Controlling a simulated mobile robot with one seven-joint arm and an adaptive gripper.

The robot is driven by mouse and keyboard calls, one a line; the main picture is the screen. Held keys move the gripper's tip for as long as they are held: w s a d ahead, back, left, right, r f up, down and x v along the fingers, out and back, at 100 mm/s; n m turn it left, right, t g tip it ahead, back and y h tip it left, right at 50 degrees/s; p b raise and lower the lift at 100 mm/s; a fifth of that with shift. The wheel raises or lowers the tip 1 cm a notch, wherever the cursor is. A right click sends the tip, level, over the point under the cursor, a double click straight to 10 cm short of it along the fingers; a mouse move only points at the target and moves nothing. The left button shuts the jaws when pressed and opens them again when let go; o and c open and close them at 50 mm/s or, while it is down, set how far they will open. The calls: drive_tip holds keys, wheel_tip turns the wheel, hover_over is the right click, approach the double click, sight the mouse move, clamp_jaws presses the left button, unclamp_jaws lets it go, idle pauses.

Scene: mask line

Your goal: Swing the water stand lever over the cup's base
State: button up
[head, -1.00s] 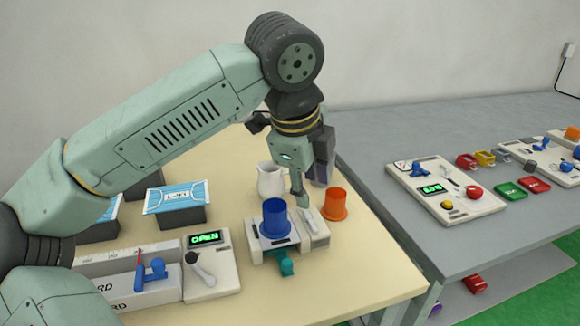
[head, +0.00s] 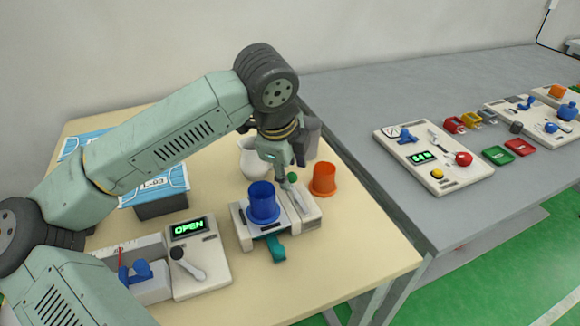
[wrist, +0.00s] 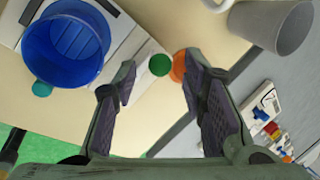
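The water stand (head: 240,232) is a pale base on the near table. A blue cup (head: 263,204) stands upright on it, also large at left in the wrist view (wrist: 65,48). A teal handle (head: 275,248) sticks out at its front. A green ball knob (head: 292,177) tops the stand's right-hand part, beside the cup. My gripper (head: 285,168) is over that part. In the wrist view my gripper (wrist: 157,85) is open, and the green knob (wrist: 160,65) shows between and just beyond the fingertips. I cannot tell whether they touch it.
An orange cup (head: 324,179) stands close right of the stand. A white pitcher (head: 252,160) and a grey mug (wrist: 276,25) are close behind. A panel reading OPEN (head: 203,262) with a lever is left. The grey table (head: 345,110) on the right holds other panels.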

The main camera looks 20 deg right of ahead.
drive_tip(key=shift+w+d+f, duration=0.15)
drive_tip(key=shift+w+f, duration=0.05)
drive_tip(key=shift+f, duration=0.45)
drive_tip(key=shift+c, duration=0.5)
clamp_jaws()
